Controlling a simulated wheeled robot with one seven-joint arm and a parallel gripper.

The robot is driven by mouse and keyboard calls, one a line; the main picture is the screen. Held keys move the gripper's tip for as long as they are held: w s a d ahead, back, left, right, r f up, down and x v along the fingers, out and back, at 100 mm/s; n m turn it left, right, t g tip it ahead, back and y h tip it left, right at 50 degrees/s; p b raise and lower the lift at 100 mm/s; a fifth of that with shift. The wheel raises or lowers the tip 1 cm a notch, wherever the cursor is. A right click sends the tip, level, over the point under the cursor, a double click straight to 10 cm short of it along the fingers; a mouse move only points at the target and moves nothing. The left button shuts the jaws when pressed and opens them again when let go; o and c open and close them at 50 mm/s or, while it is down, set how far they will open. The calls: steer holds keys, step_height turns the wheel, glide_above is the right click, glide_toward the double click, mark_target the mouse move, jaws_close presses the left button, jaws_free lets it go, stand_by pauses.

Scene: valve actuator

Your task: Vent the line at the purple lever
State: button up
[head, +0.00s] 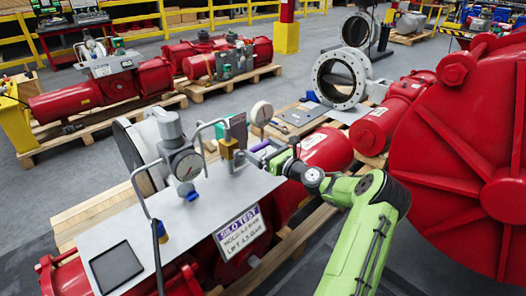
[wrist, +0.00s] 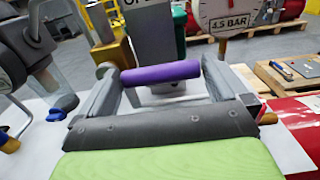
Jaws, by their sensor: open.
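The purple lever (wrist: 160,73) lies crosswise in the wrist view, between the two grey fingers of my gripper (wrist: 157,68). Its ends reach close to both fingers; I cannot tell whether they touch. My gripper is open. In the head view the purple lever (head: 259,145) is a small purple piece near the brass block, and my gripper (head: 270,155) reaches it from the right at the end of my green arm. A gauge (wrist: 232,17) reading about "4.5 BAR" on its label stands behind the lever; it also shows in the head view (head: 261,113).
A blue handle (wrist: 63,105) lies left of my gripper. A larger gauge (head: 187,166) and bent grey pipes stand on the metal plate (head: 115,232). A big red housing (head: 460,160) stands to the right.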

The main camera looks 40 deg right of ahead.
steer(key=c, duration=1.2)
steer(key=shift+o, duration=0.2)
